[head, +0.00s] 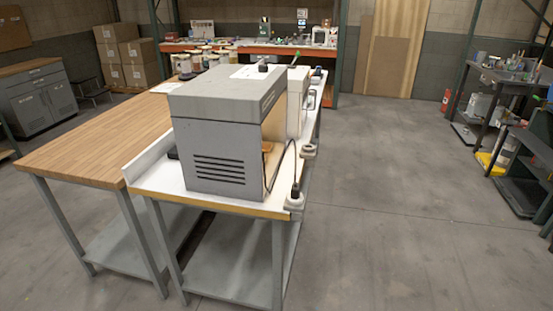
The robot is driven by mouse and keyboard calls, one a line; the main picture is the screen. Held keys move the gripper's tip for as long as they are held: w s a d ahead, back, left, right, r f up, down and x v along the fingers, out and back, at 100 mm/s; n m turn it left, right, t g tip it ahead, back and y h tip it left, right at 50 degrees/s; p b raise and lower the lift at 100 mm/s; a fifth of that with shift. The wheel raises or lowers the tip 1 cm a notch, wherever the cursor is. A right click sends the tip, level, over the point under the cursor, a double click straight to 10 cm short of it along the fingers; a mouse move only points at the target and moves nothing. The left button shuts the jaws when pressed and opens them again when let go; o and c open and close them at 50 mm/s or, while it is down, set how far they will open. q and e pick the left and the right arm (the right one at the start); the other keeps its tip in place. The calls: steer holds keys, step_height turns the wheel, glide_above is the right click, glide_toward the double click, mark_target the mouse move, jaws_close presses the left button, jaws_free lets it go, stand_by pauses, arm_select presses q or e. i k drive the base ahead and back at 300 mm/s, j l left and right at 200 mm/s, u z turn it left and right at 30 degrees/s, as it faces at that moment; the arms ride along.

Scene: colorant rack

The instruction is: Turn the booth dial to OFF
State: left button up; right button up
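The booth (215,145) is a grey box with dark vent slots on the side facing me. It stands on the near end of a white-topped bench (150,172). Its open side faces right, and part of a pale interior (275,126) shows there. I cannot make out the dial or its setting; the booth's front is seen only at a steep angle. Neither of my grippers is in the head view.
A wood-topped table (95,143) adjoins the bench on the left. Small grey fittings (295,201) and a dark cable sit along the bench's right edge. Open floor (390,200) lies to the right, up to dark shelving (500,80). Cardboard boxes (138,62) stand behind.

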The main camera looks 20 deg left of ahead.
mark_target(263, 68)
steer(key=i+l+u, duration=0.2)
steer(key=i+l, duration=1)
steer(key=u, duration=1.5)
